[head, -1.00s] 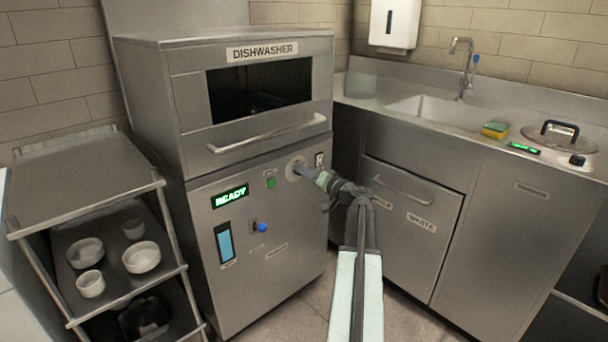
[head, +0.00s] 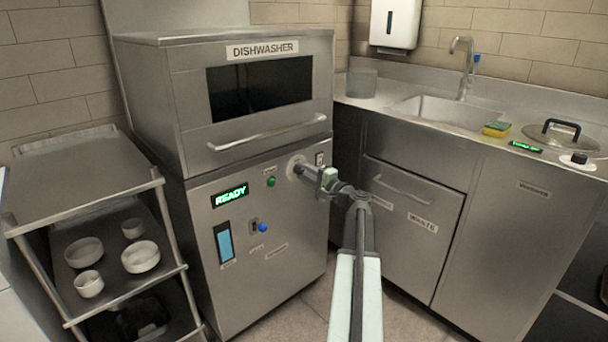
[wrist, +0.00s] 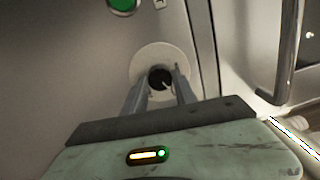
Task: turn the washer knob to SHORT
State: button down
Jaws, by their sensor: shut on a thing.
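The washer is the steel dishwasher (head: 200,262) with a "DISHWASHER" label on its hood. Its knob (wrist: 160,78) is dark and sits in the middle of a pale round dial plate (wrist: 150,57). The dial plate also shows at the panel's upper right in the head view (head: 293,167). My gripper (wrist: 160,80) points straight at the panel, with its two fingers on either side of the knob, shut on it. In the head view my gripper (head: 305,171) covers the knob. The dial's markings and the knob's setting cannot be read.
A rack with bowls (head: 150,187) stands left. A sink counter (head: 380,108) and a waste drawer (head: 410,215) are at right.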

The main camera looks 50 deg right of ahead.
jog(key=shift+m, duration=1)
jog(key=c, duration=1)
grip_release()
jog(key=s, duration=0.7)
jog(key=shift+s+a+f+b, duration=0.2)
jog(key=shift+s+f+b, duration=0.05)
jog(key=shift+s+b, duration=0.1)
